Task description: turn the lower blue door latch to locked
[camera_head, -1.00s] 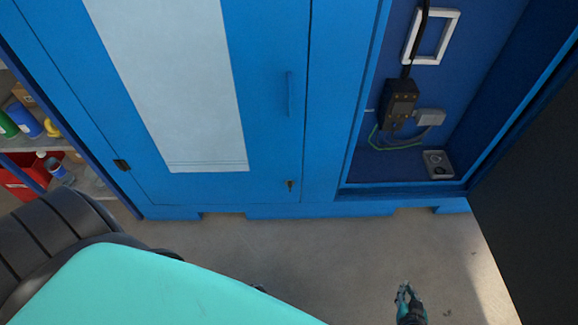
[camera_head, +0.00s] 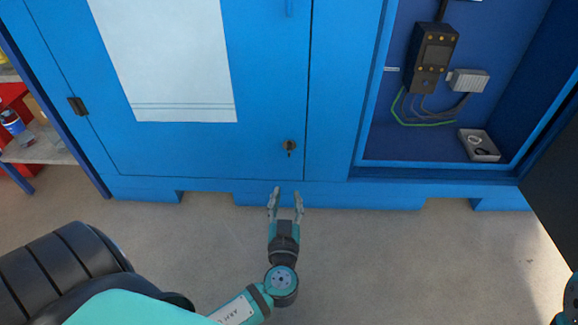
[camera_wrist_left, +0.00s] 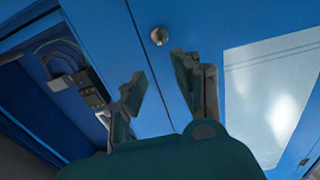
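The lower latch (camera_head: 289,146) is a small metal knob on the blue cabinet door (camera_head: 262,110), near its lower right corner, beside the door seam. In the left wrist view the latch (camera_wrist_left: 158,35) shows as a round metal knob just beyond my fingertips. My left gripper (camera_head: 286,192) is open and empty, a little below the latch in the head view, with its fingers pointing toward the cabinet. In the left wrist view its two fingers (camera_wrist_left: 158,75) are spread apart, not touching the latch. At the lower right edge of the head view, a piece of my right arm shows; its fingers cannot be made out.
An open compartment (camera_head: 360,168) right of the door holds a black control box (camera_head: 431,57), wires and a small grey tray (camera_head: 479,145). A dark panel stands at the far right. A shelf (camera_head: 45,150) with bottles is at left. The floor before the cabinet is clear.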

